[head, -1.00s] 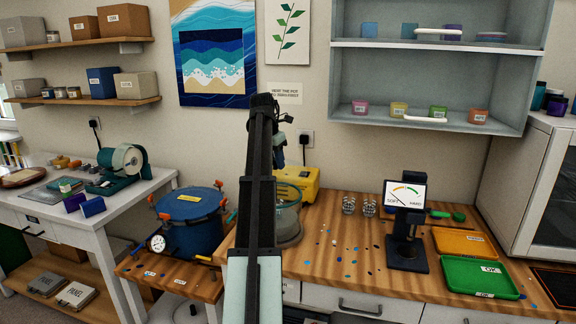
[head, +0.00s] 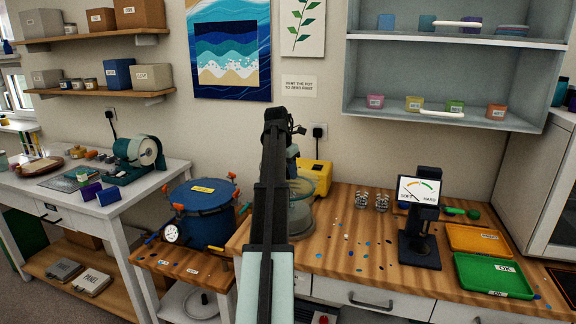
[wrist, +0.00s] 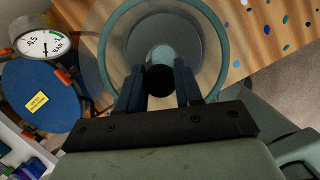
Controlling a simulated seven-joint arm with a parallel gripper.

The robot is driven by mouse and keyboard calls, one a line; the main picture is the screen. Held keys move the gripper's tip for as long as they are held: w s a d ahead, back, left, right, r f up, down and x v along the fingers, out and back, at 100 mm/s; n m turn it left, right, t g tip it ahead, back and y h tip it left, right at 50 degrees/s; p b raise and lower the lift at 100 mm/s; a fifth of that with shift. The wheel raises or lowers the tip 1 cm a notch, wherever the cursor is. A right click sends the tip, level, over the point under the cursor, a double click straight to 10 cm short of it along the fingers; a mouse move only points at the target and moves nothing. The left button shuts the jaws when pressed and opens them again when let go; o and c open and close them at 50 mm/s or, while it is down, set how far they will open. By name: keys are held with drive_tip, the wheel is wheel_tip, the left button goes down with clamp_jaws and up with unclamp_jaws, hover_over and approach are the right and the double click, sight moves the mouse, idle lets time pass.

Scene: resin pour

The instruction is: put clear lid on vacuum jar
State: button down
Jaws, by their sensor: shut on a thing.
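My gripper (wrist: 158,84) is shut on the black knob (wrist: 159,79) of the clear lid (wrist: 216,46) in the wrist view. The lid is a see-through disc with a pale teal edge. The vacuum jar (wrist: 178,30) shows through it, roughly centred below. In the head view the jar (head: 301,222) stands at the left end of the wooden bench, partly hidden behind my arm. The lid (head: 312,184) shows at the jar's top there. I cannot tell whether the lid touches the jar's rim or hangs slightly above it.
A blue pot (head: 203,214) with orange clamps and a gauge (head: 171,233) stands close left of the jar. A yellow box (head: 317,176) is behind it. The hardness tester (head: 420,225) and green tray (head: 492,276) are to the right, past speckled open bench.

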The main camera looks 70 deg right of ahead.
drive_tip(key=shift+f, duration=0.75)
idle(0.5)
drive_tip(key=c, duration=0.7)
unclamp_jaws()
drive_tip(key=shift+o, duration=0.2)
drive_tip(key=shift+r, duration=0.15)
drive_tip(key=shift+r, duration=3.9)
